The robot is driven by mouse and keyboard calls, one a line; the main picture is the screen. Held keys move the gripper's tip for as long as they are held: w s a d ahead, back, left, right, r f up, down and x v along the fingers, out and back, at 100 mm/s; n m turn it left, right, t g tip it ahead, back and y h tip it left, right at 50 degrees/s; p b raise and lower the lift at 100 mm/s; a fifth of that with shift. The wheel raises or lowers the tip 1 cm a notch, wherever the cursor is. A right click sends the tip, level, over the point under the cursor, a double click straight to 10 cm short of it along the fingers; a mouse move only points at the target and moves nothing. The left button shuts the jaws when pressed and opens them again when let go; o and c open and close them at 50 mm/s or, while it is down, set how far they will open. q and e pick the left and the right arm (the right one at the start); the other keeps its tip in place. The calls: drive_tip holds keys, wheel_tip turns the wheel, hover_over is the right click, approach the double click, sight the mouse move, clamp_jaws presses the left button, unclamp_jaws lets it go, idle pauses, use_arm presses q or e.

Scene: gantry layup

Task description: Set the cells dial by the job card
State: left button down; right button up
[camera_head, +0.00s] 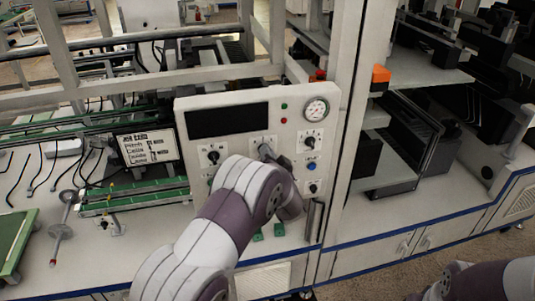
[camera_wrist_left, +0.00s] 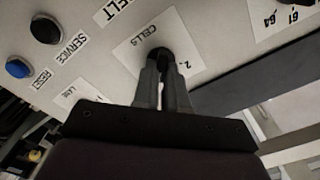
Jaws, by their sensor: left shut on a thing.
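The cells dial (camera_wrist_left: 158,54) is a dark knob on a white label marked CELLS in the left wrist view. My left gripper (camera_wrist_left: 162,70) is shut on it, and the fingers hide most of the knob, so its pointer setting cannot be read. In the head view my left gripper (camera_head: 268,155) is at the middle of the white control panel (camera_head: 240,98), largely covered by my own arm. The job card (camera_head: 148,147) stands left of the panel; its lines of black print are too small to read surely. My right gripper is out of view.
The panel also has a dark screen (camera_head: 228,121), a round gauge (camera_head: 317,110), other knobs such as the upper left one (camera_head: 213,156), and a blue button (camera_wrist_left: 18,68) marked RESET. A gantry post (camera_head: 350,120) stands right of the panel. Green rails (camera_head: 130,196) lie to the left.

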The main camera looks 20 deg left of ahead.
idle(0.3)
use_arm(q)
drive_tip(key=c, duration=1.2)
unclamp_jaws()
drive_tip(key=b+v, duration=0.5)
drive_tip(key=v, duration=0.7)
drive_tip(key=shift+s+d, duration=0.15)
drive_tip(key=shift+s, duration=0.2)
